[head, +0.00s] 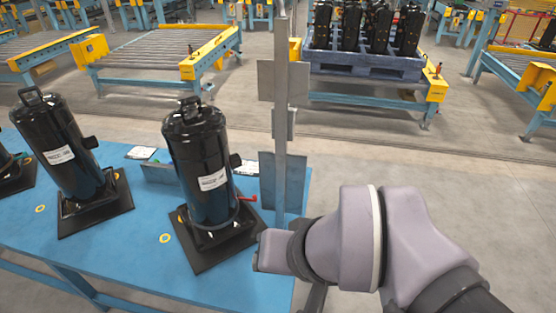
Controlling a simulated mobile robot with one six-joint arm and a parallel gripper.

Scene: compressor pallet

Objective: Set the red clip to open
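The red clip (246,199) is a small red piece at the lower right side of a black compressor (203,170). That compressor stands upright on a dark square base plate on the blue table (165,270). The clip is too small to tell whether it is open or closed. My arm's grey links come in from the lower right, and their end is just below and to the right of the compressor's base plate. My gripper's fingers cannot be seen.
Another black compressor (60,145) stands to the left, with part of a third at the left edge. A grey metal post (282,120) with plates rises right of the clip. Roller conveyors (160,55) and a blue pallet (365,66) carrying compressors are behind.

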